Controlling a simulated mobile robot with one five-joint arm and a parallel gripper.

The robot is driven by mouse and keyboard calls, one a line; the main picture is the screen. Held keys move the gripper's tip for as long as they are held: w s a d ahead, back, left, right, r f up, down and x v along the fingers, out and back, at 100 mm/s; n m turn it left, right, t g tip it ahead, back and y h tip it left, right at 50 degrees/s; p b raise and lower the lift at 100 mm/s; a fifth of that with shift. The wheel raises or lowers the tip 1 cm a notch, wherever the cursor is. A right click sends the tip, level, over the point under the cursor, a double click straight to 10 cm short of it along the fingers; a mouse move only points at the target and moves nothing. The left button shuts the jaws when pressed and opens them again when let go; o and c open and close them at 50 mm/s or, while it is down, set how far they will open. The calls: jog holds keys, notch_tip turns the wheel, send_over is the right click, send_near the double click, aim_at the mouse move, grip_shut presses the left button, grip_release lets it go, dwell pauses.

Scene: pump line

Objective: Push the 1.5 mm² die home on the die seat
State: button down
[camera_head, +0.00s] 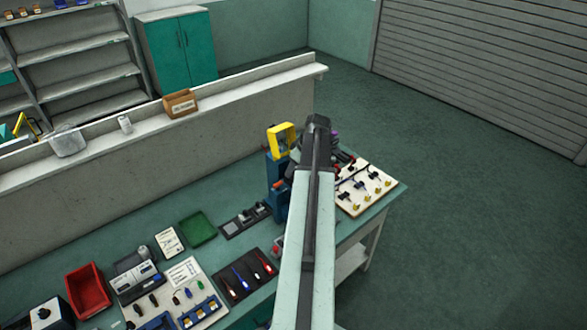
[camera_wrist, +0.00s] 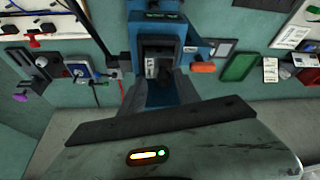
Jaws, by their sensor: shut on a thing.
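The blue press (camera_head: 277,175) stands near the right end of the bench, just left of my arm. In the wrist view the press (camera_wrist: 156,30) is straight ahead, with a dark recess in its front. A small pale grey piece (camera_wrist: 151,68) shows inside the recess; I cannot tell whether it is the die or part of the seat. My gripper (camera_head: 318,128) is at the press, seen from behind along my arm. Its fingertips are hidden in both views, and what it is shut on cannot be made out. The die's seating cannot be judged.
A yellow-framed part (camera_head: 281,139) tops the press. An orange-ended lever (camera_wrist: 202,67) sticks out right of the recess in the wrist view. A white board with small tools (camera_head: 366,188) lies right of my arm. A green tray (camera_head: 198,229) and tool boards lie left.

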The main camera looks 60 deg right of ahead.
jog(key=shift+f+b, duration=0.6)
dwell(0.9)
jog(key=c, duration=0.6)
grip_release()
jog(key=shift+c, duration=0.2)
